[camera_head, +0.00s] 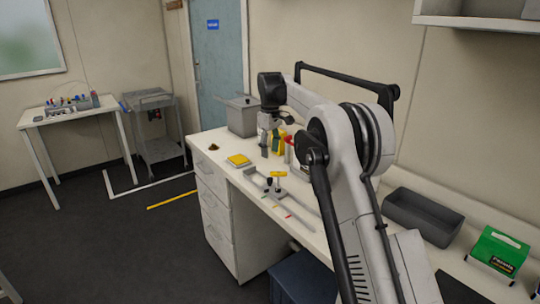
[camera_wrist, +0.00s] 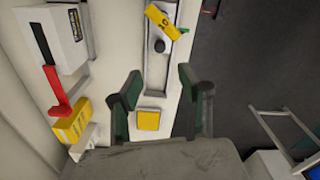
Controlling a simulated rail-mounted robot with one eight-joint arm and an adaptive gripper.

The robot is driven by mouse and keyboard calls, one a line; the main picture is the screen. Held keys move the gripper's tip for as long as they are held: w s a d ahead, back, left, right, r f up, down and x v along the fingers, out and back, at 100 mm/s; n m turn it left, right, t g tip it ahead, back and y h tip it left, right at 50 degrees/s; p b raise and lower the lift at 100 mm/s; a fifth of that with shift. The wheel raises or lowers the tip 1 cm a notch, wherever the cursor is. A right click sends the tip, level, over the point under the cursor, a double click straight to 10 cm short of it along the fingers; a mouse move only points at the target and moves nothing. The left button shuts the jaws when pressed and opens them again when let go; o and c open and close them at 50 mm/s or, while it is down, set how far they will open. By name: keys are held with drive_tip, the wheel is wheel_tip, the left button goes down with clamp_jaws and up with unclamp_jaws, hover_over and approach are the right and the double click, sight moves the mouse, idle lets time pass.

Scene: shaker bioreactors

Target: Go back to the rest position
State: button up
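My gripper (camera_head: 265,143) hangs from my raised arm above the white bench (camera_head: 235,180), pointing down. In the wrist view its two dark green fingers (camera_wrist: 157,98) are spread well apart with nothing held between them. A flat yellow pad (camera_wrist: 148,119) lies on the bench below the fingers, and it also shows in the head view (camera_head: 238,160). The gripper appears clear of the things on the bench. My arm hides part of the bench and whatever stands behind it.
A yellow box (camera_head: 278,142) and a red-handled device (camera_wrist: 60,92) stand near the gripper. A yellow-tagged item (camera_head: 278,174) lies toward the bench front. A grey bin (camera_head: 240,117) stands behind; a grey tray (camera_head: 423,217) and green box (camera_head: 498,252) are right. The floor (camera_head: 110,245) left is open.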

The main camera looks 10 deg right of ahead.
drive_tip(key=s+r+m+t, duration=0.1)
drive_tip(key=s+r, duration=0.3)
drive_tip(key=s, duration=0.4)
drive_tip(key=s+d+r+m+t, duration=0.1)
drive_tip(key=s+r+m, duration=0.1)
drive_tip(key=s+r, duration=0.45)
drive_tip(key=s+r+m+t, duration=0.1)
drive_tip(key=s+r, duration=0.2)
drive_tip(key=s, duration=0.7)
drive_tip(key=s+f+m+t, duration=0.1)
drive_tip(key=s+f, duration=0.3)
drive_tip(key=s, duration=0.5)
drive_tip(key=s+f+m+t, duration=0.1)
drive_tip(key=s+f, duration=0.3)
drive_tip(key=s, duration=0.5)
drive_tip(key=s+d+f+m+t, duration=0.1)
drive_tip(key=s+f, duration=0.3)
drive_tip(key=s, duration=0.6)
drive_tip(key=shift+f+m+t, duration=0.3)
drive_tip(key=shift+m+t, duration=0.3)
